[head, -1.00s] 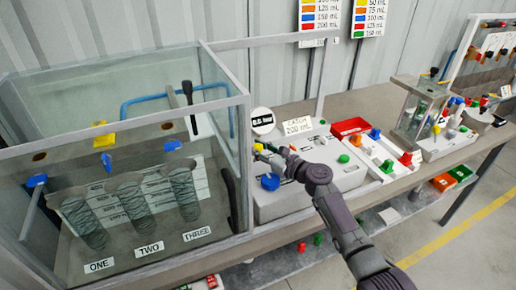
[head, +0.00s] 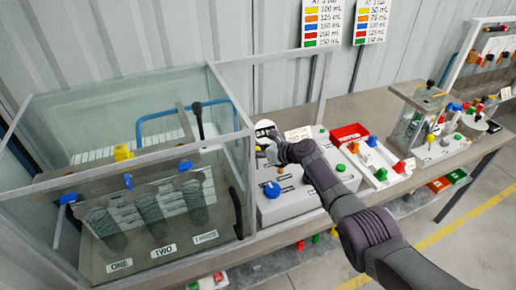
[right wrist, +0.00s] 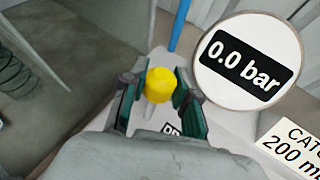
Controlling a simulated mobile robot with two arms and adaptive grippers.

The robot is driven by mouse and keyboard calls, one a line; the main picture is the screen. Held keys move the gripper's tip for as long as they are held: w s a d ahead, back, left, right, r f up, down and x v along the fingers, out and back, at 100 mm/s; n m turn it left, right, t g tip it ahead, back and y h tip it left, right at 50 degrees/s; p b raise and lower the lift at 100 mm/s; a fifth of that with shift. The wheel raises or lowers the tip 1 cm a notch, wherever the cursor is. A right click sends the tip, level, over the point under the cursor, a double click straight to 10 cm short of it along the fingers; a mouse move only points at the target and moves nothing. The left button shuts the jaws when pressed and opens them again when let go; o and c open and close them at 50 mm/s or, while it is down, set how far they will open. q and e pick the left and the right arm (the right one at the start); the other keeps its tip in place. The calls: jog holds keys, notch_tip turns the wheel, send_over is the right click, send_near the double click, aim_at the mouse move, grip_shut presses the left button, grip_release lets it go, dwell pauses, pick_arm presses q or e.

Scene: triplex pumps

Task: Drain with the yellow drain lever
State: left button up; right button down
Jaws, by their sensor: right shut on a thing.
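The yellow drain lever's round knob (right wrist: 159,86) is between the dark green fingers of my right gripper (right wrist: 160,98) in the right wrist view. The fingers are closed around it from both sides. In the head view my right gripper (head: 268,147) is at the top left of the grey pump box (head: 285,207), in front of the gauge, and mostly hides the lever. The round gauge reads 0.0 bar in the right wrist view (right wrist: 248,60). My left gripper is not in view.
A glass tank (head: 105,95) with three coiled cylinders stands left of the box. A blue knob (head: 272,190) sits low on the box. A sign (head: 299,134) stands behind my arm. A red tray (head: 348,133) and more apparatus stand to the right.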

jog(key=shift+w+a+f+g+h, duration=0.15)
jog(key=shift+w+g+h, duration=0.15)
jog(key=shift+w+g, duration=0.15)
jog(key=shift+m+g, duration=0.25)
jog(key=shift+m, duration=0.05)
